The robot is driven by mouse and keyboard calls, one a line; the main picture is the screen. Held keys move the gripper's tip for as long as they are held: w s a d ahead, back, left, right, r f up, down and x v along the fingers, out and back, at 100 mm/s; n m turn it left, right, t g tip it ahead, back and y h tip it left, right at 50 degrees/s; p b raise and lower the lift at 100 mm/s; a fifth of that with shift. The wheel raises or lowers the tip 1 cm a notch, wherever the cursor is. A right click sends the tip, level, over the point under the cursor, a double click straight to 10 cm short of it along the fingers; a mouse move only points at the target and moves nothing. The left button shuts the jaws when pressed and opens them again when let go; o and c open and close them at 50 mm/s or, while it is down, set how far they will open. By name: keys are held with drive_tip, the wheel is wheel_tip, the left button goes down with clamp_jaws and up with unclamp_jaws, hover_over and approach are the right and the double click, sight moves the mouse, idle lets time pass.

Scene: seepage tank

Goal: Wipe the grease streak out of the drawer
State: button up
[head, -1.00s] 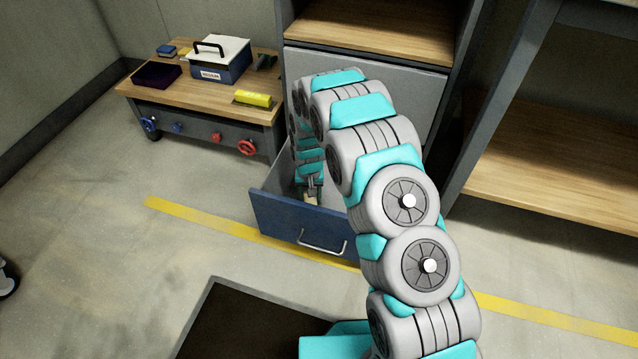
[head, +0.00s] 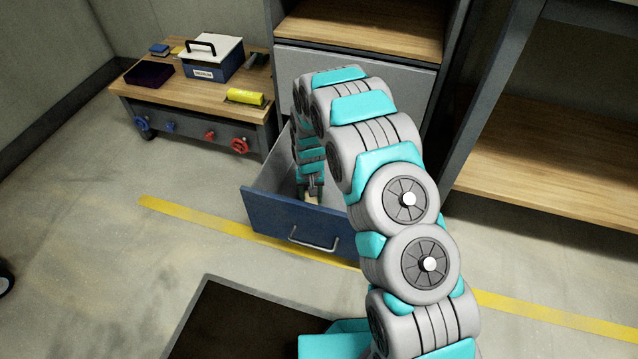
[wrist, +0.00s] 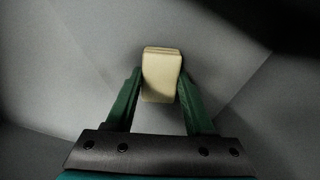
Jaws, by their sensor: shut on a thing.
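The drawer (head: 270,215) stands pulled out of the cabinet, with a blue front and a metal handle. My gripper (head: 313,190) reaches down inside it, partly hidden by the drawer front and my arm. In the wrist view my gripper (wrist: 160,92) is shut on a beige block (wrist: 161,78), which looks like a sponge, held between two green fingers. Grey drawer surfaces surround the block. I cannot tell whether it touches the drawer floor. No grease streak can be made out in either view.
A low workbench (head: 185,88) at the left holds a blue toolbox (head: 212,62), a dark purple box (head: 151,74) and a yellow cylinder (head: 245,97). A wooden shelf unit (head: 540,165) stands at the right. Open floor lies left of the drawer.

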sight(315, 199)
drive_tip(key=shift+s+d+r, duration=0.1)
drive_tip(key=shift+s+d, duration=0.15)
drive_tip(key=shift+d, duration=0.45)
drive_tip(key=shift+r+p, duration=0.65)
drive_tip(key=shift+r, duration=3.25)
